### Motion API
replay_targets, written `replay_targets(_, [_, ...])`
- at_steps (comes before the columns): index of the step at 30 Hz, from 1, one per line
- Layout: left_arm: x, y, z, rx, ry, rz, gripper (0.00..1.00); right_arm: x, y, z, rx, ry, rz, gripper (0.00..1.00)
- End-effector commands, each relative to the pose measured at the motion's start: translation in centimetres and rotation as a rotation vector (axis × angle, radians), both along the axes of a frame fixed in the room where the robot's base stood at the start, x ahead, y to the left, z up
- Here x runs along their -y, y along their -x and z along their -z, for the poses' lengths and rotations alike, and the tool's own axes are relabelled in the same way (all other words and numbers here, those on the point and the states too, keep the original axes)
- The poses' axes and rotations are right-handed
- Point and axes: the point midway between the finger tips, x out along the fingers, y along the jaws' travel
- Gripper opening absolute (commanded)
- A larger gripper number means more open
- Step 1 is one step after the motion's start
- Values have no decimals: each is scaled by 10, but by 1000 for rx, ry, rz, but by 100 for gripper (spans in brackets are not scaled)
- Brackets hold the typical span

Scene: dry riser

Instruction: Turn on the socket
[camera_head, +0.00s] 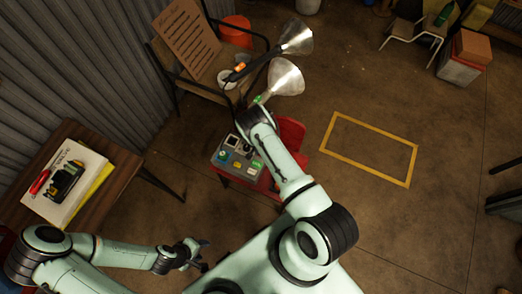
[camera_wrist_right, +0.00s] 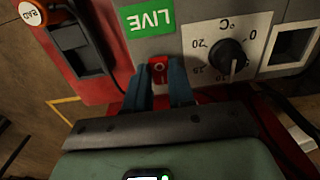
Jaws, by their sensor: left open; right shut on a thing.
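A grey control box (camera_head: 226,158) stands on a red stand, with my right arm reaching over it. In the right wrist view the box carries a green LIVE label (camera_wrist_right: 148,18), upside down, and a black dial (camera_wrist_right: 227,53) on a white °C scale. Below the label is a small red switch (camera_wrist_right: 158,68) with a pale round mark. My right gripper (camera_wrist_right: 159,75) has its two blue fingers on either side of this switch, closed on it. Their exact contact is partly hidden. My left gripper (camera_head: 197,250) is open and empty at the lower left, away from the box.
A wooden table (camera_head: 88,208) at left bears papers and a yellow-black meter (camera_head: 66,181). A chair and lamps (camera_head: 285,77) stand behind the box.

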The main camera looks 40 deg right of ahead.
Motion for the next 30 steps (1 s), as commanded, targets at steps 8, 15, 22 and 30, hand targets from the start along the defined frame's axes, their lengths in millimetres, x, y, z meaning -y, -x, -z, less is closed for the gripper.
replay_targets(8, [0, 0, 0, 0, 0, 0, 49, 0, -1, -1, 0, -2, 0, 27])
replay_targets(15, [0, 0, 0, 0, 0, 0, 49, 0, 0, -1, -1, -2, 0, 49])
replay_targets(22, [0, 0, 0, 0, 0, 0, 49, 1, -1, -8, 0, -1, 0, 49])
replay_targets(30, [0, 3, 3, -3, 0, 0, 49, 0, -1, -59, 2, -2, 1, 49])
